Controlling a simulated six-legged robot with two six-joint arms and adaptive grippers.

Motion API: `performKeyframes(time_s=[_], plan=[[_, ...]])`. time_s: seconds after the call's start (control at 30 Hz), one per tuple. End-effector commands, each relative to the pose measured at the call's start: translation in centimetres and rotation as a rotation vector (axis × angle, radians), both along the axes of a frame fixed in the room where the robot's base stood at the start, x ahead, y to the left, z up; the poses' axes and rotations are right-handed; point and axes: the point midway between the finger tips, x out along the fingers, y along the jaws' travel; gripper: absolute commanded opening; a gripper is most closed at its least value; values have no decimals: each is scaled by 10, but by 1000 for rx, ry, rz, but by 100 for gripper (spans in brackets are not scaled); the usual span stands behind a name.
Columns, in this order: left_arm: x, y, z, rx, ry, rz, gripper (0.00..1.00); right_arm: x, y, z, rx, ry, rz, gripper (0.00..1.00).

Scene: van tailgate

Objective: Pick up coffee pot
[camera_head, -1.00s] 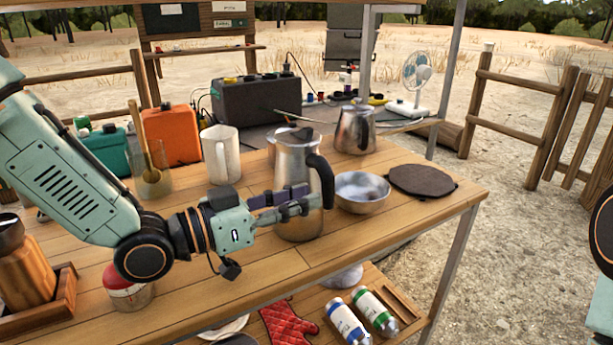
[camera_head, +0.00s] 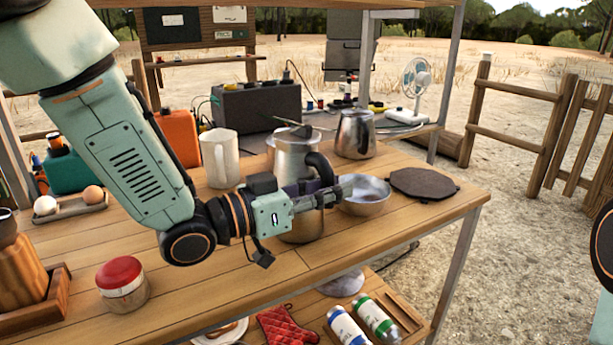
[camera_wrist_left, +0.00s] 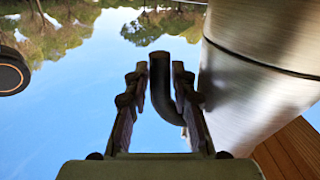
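The coffee pot (camera_head: 291,160) is a brushed steel pot with a black curved handle, upright on the wooden table. My left gripper (camera_head: 343,190) reaches across its front at handle height and hides its middle. In the left wrist view, the black handle (camera_wrist_left: 162,85) stands between the two open fingers (camera_wrist_left: 158,82), with narrow gaps on both sides. The steel body of the pot (camera_wrist_left: 258,75) fills the right of that view, beside the right finger. My right gripper is out of view.
A steel bowl (camera_head: 368,203) sits just right of the pot, with a dark trivet (camera_head: 422,183) beyond. A second steel pot (camera_head: 355,135) and a white mug (camera_head: 220,160) stand behind. A red-lidded jar (camera_head: 122,285) is at front left. The table's front middle is clear.

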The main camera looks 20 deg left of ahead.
Motion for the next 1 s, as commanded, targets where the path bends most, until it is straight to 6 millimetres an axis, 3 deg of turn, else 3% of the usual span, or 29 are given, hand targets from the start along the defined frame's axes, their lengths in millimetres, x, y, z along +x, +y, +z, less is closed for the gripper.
performKeyframes(time_s=[0.17,0.47,1.0], plan=[[0,0,0,0,0,0,24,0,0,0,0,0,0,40],[0,0,0,0,0,0,0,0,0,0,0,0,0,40],[0,0,2,0,-4,1,0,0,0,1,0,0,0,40]])
